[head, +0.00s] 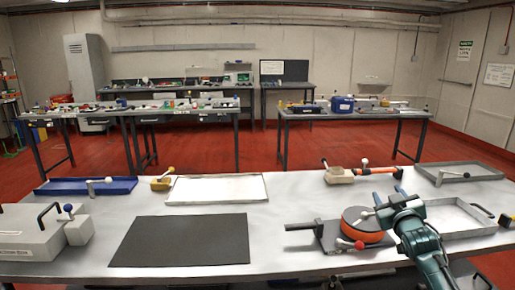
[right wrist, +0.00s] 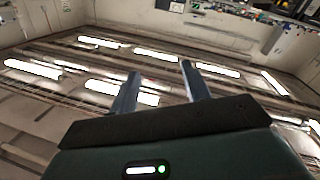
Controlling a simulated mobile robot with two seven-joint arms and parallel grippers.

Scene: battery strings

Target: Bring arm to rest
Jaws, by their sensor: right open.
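My right arm comes in from the lower right in the head view, with its teal gripper (head: 388,206) raised over the right part of the table, close to an orange-rimmed round device (head: 364,228). In the right wrist view the two fingers of the gripper (right wrist: 158,88) stand apart with nothing between them. That camera looks up at the ceiling lights. Whether the gripper touches the round device cannot be told. My left gripper is not in view.
The grey table (head: 290,195) holds a black mat (head: 182,240), a white tray (head: 217,189), a blue tray (head: 75,187), a grey box (head: 30,235) at left, a metal tray (head: 462,220) beside my arm, and a wooden block tool (head: 338,176). Bare tabletop lies between mat and round device.

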